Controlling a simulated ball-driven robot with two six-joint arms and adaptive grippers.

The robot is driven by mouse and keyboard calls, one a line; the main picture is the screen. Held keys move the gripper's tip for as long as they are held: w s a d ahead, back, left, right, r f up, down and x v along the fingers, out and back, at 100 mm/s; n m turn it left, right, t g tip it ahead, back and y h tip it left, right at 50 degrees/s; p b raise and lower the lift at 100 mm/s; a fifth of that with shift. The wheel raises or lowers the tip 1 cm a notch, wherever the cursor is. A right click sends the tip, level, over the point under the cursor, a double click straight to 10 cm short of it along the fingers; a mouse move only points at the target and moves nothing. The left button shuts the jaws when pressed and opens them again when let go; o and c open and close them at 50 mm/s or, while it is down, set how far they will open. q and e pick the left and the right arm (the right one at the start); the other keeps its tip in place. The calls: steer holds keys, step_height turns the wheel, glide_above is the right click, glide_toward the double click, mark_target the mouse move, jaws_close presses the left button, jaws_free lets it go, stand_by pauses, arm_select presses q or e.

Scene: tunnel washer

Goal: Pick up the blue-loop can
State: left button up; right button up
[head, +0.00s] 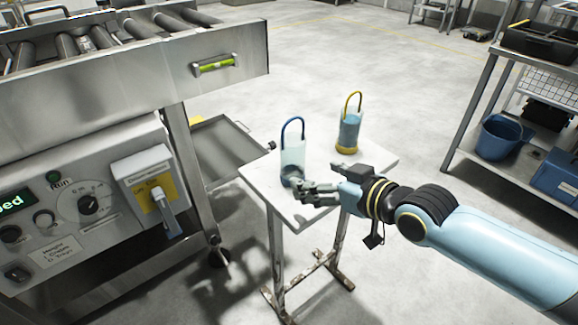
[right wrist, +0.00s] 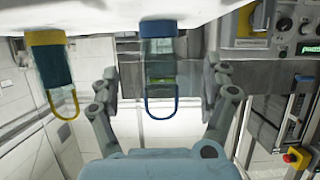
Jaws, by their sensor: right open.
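The blue-loop can (head: 293,155) stands upright on a small white table (head: 318,165), a clear can with a dark blue base and a blue loop handle. My right gripper (head: 305,190) is at this can in the head view, its fingers low beside the base. In the right wrist view the blue-loop can (right wrist: 160,62) appears upside down between the two spread fingers of my right gripper (right wrist: 163,85). The gripper is open; whether a finger touches the can is unclear. A similar can with a yellow loop and yellow base (head: 348,130) stands behind and to the right. My left gripper is out of view.
A steel machine with rollers and a control panel (head: 90,205) fills the left. A grey tray (head: 220,145) lies between it and the table. A shelf rack (head: 490,95) with a blue bucket (head: 499,138) stands at right. Open floor lies behind the table.

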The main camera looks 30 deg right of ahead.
mark_target(301, 172)
steer(key=x, duration=0.2)
steer(key=shift+w+f+b, duration=0.25)
steer(key=shift+f+b, duration=0.1)
steer(key=b+x, duration=0.1)
steer(key=x, duration=0.4)
steer(key=shift+w+b, duration=0.3)
steer(key=shift+b, duration=0.05)
steer(key=c, duration=1.3)
